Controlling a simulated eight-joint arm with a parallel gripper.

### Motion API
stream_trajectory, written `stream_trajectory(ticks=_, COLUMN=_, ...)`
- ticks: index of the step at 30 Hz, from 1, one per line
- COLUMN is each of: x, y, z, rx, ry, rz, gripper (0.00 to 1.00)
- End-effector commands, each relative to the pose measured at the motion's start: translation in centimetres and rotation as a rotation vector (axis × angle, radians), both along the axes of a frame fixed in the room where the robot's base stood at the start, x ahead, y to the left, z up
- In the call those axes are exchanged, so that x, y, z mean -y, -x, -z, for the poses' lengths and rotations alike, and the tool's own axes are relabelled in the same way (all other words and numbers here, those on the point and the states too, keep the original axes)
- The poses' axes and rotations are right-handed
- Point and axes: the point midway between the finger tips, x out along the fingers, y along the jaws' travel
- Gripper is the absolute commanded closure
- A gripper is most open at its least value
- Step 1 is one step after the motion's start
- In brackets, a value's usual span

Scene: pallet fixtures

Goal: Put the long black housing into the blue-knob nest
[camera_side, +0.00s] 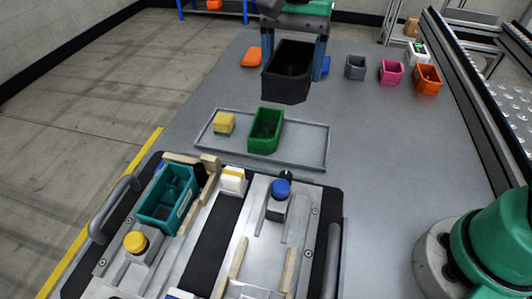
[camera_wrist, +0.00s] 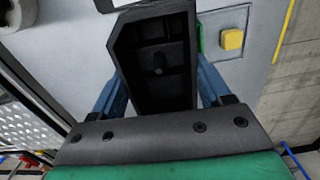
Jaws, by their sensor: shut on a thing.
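The long black housing (camera_side: 289,70) is held up above the table between the two blue fingers of my gripper (camera_side: 294,62). In the wrist view the black housing (camera_wrist: 158,60) fills the space between the fingers, its open, ribbed inside facing the camera. The blue knob (camera_side: 281,187) stands on the right half of the pallet fixture (camera_side: 322,204). The blue-knob nest (camera_side: 262,250), with pale wooden strips, lies in front of the knob and looks empty. My gripper is well behind and above this nest.
A teal housing (camera_side: 168,198) sits in the left nest beside a yellow knob (camera_side: 135,242). A tray (camera_side: 312,145) holds a green housing (camera_side: 266,130) and a yellow block (camera_side: 223,123). Grey (camera_side: 355,67), pink (camera_side: 391,72) and orange (camera_side: 428,79) bins stand at the back right.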

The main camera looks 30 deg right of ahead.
Motion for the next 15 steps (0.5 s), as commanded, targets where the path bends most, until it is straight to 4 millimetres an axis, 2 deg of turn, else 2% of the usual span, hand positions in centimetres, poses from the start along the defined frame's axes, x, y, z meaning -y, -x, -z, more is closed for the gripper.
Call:
stream_trajectory(ticks=1, x=-2.4, y=1.3, z=0.6, rx=0.000, ry=0.000, rz=-0.021, gripper=0.88)
stream_trajectory(ticks=6, x=-8.9, y=6.7, z=2.7, rx=0.000, ry=0.000, rz=-0.034, gripper=0.88)
stream_trajectory(ticks=10, x=-11.9, y=10.9, z=4.0, rx=0.000, ry=0.000, rz=-0.039, gripper=0.88)
stream_trajectory(ticks=15, x=-13.8, y=14.6, z=5.0, rx=0.000, ry=0.000, rz=-0.040, gripper=0.88)
